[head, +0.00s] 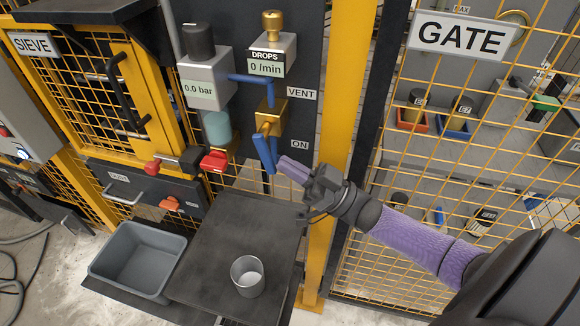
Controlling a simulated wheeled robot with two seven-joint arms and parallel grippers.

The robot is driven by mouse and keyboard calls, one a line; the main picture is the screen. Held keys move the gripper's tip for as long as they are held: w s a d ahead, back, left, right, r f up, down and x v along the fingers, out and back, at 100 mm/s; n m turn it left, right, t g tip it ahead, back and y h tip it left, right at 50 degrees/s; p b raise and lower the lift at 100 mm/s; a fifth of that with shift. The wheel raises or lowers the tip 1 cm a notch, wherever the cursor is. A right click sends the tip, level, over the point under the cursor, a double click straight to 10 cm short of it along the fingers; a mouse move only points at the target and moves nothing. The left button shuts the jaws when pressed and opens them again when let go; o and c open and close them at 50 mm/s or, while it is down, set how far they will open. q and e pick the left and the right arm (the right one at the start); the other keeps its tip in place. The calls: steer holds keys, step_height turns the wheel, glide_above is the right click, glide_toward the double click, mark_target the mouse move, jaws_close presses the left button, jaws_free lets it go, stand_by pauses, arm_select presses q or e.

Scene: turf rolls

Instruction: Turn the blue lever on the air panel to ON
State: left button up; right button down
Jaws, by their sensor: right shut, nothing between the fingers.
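The blue lever (264,152) hangs from a brass valve (268,117) on the dark air panel (299,118). It points down with a slight slant, its lower end to the right. The ON label (299,145) is to the right of the lever, and the VENT label (302,93) is higher up. My right gripper (284,164) is shut and empty, its purple fingertips just right of the lever's lower part. I cannot tell whether they touch it. The pressure display (200,89) reads 0.0 bar. My left gripper is not in view.
A red handle (214,161) is left of the lever. Below are a dark table (215,240) with a grey cup (247,276) and a grey bin (136,262). A yellow post (342,110) and the mesh GATE (462,34) stand to the right.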

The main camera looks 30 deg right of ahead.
stand_by(0.3)
steer(key=f+t+y+b, duration=0.1)
steer(key=b, duration=0.2)
steer(key=w+a+f+t+b, duration=0.1)
steer(key=b, duration=0.2)
steer(key=shift+w+y, duration=0.1)
steer(key=shift+y, duration=0.3)
steer(key=shift+a+r+y, duration=0.1)
steer(key=shift+r+y, duration=0.3)
